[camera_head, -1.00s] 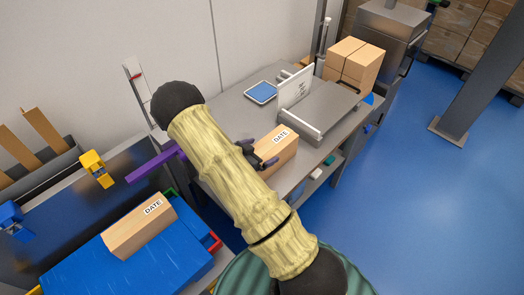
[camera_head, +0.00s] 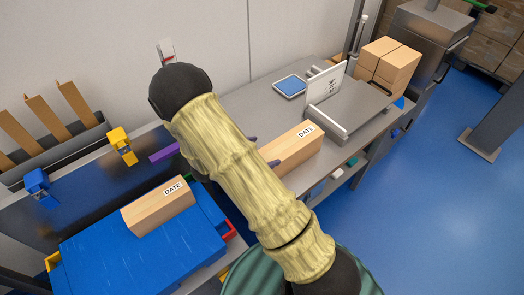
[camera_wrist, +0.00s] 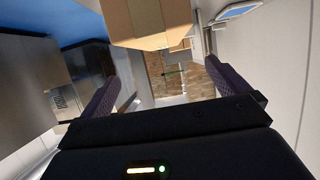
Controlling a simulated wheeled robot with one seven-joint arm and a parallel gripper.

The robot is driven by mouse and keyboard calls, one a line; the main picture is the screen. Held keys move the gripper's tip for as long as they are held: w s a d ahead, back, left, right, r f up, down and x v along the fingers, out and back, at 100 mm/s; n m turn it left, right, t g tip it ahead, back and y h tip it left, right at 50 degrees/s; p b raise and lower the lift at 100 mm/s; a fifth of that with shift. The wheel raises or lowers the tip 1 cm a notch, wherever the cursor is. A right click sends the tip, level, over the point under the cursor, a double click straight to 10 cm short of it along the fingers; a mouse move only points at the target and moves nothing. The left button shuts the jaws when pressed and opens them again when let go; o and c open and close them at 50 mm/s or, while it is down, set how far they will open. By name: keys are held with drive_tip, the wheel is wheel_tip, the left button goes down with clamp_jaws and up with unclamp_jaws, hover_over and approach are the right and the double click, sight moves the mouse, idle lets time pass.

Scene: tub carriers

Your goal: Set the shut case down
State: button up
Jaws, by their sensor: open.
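A closed cardboard case (camera_head: 292,150) with a DATE label stands on the grey bench, in front of the white panel. In the wrist view a cardboard case (camera_wrist: 148,20) fills the top middle, beyond my fingers. My gripper (camera_head: 262,152) is mostly hidden behind my arm, with two purple fingertips showing at the near left end of the case. In the wrist view my gripper (camera_wrist: 165,78) is open, its fingers wide apart with nothing between them. A second closed DATE case (camera_head: 158,206) lies on a blue surface (camera_head: 105,262) at the left.
Stacked cartons (camera_head: 388,66) stand at the bench's far end, behind a metal unit with a white upright panel (camera_head: 325,88). A blue-screened tablet (camera_head: 290,86) lies near the wall. Yellow (camera_head: 122,146) and blue (camera_head: 38,186) fittings sit at left. Blue floor is open at right.

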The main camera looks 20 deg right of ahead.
drive_tip(key=w+a+r+n+t+y, duration=0.1)
drive_tip(key=a+r+n+t+y, duration=0.1)
drive_tip(key=a+r+n+y, duration=0.7)
drive_tip(key=s+d+r+n+g+y, duration=0.1)
drive_tip(key=s+d+r+n+g, duration=0.1)
drive_tip(key=s, duration=0.5)
drive_tip(key=s+d+r+n+g+y, duration=0.2)
drive_tip(key=s+d+n, duration=0.1)
drive_tip(key=s, duration=0.5)
drive_tip(key=shift+s+d+r+y, duration=0.15)
drive_tip(key=shift+s+d+y, duration=0.15)
drive_tip(key=shift+d, duration=0.35)
